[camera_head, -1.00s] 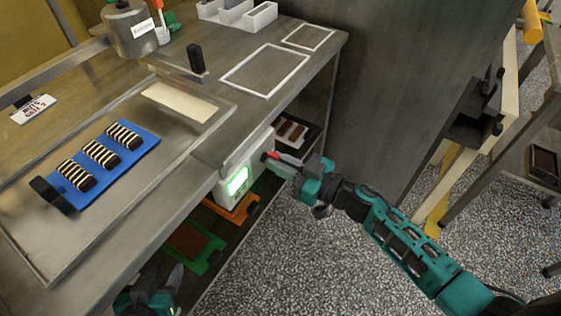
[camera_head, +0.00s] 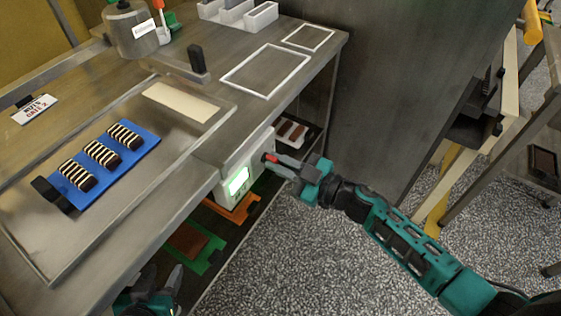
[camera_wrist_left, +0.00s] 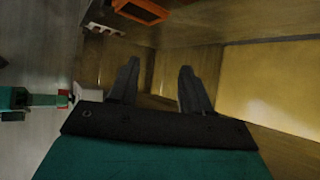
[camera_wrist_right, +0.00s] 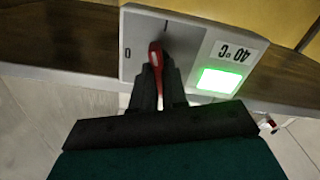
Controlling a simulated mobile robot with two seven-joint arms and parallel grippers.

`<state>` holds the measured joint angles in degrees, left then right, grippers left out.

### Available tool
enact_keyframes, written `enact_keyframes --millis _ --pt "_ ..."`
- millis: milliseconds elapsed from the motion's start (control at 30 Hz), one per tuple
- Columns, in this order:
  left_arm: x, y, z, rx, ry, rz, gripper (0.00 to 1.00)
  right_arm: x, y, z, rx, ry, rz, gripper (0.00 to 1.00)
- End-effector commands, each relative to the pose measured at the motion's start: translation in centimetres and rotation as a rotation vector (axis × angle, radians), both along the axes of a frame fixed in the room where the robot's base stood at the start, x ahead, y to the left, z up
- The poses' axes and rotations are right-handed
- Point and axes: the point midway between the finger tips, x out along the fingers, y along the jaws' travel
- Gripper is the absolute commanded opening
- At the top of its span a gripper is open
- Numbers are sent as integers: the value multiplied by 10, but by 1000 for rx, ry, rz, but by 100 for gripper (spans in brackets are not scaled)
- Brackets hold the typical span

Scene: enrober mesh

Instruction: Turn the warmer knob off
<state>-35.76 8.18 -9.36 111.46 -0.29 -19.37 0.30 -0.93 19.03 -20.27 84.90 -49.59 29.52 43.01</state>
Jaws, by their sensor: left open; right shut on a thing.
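The warmer's pale control box (camera_head: 243,158) is under the front edge of the steel table. It has a lit green display (camera_head: 238,181), which also shows in the right wrist view (camera_wrist_right: 218,80) below a "40 °C" label. The red knob lever (camera_wrist_right: 155,52) points up and slightly left, between the "0" mark at left and a line mark above it. My right gripper (camera_head: 274,161) is shut on the lever, its fingers on either side of it. My left gripper (camera_wrist_left: 155,80) is open and empty, low beside the table front; it shows at the bottom of the head view (camera_head: 165,284).
On the table lie a blue tray (camera_head: 144,147) with striped bars, a pot (camera_head: 130,32) and white frames (camera_head: 266,70). Orange (camera_head: 238,208) and green (camera_head: 208,258) holders are on the shelf below. Speckled floor (camera_head: 290,260) is open in front.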

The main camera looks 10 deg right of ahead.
Motion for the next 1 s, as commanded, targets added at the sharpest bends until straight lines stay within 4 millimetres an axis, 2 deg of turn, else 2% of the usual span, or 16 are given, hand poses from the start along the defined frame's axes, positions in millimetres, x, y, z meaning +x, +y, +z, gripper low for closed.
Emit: enact_keyframes --millis 700,1000 --pt "-1 -7 -11 -11 10 -9 49 -2 2 -5 -487 -481 1 0" --pt "6 -10 -12 -18 2 -13 49 -3 2 -6 -674 -668 2 0"
